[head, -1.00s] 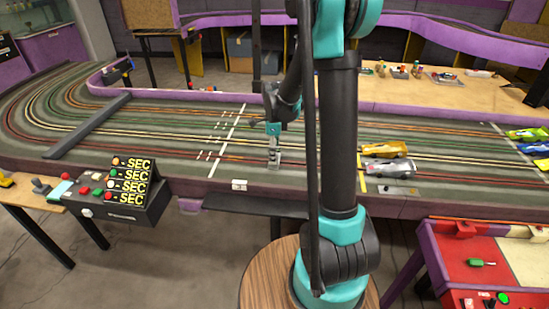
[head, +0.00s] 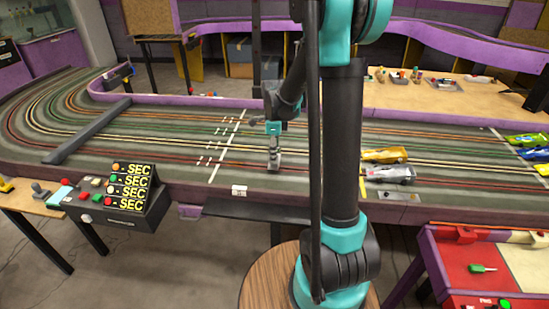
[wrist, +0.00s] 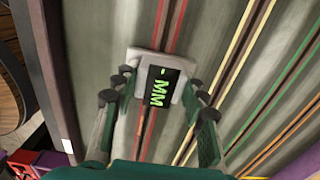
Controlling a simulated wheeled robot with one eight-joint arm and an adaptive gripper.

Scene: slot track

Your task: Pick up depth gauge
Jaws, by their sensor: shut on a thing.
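The depth gauge, a light grey block with a dark display reading "- MM" in green (wrist: 162,88), sits between the fingers in the wrist view. My gripper (wrist: 162,90) is shut on it, with fingers on both sides. In the head view my gripper (head: 274,161) points down low over the dark slot track (head: 240,172), just right of the white cross line. In that view the gauge is hard to make out at the fingertips. I cannot tell whether it touches the track surface.
A black timer box with "SEC" displays (head: 128,190) stands at the near left. A grey bar (head: 88,130) crosses the track at left. A red table (head: 455,255) is at lower right.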

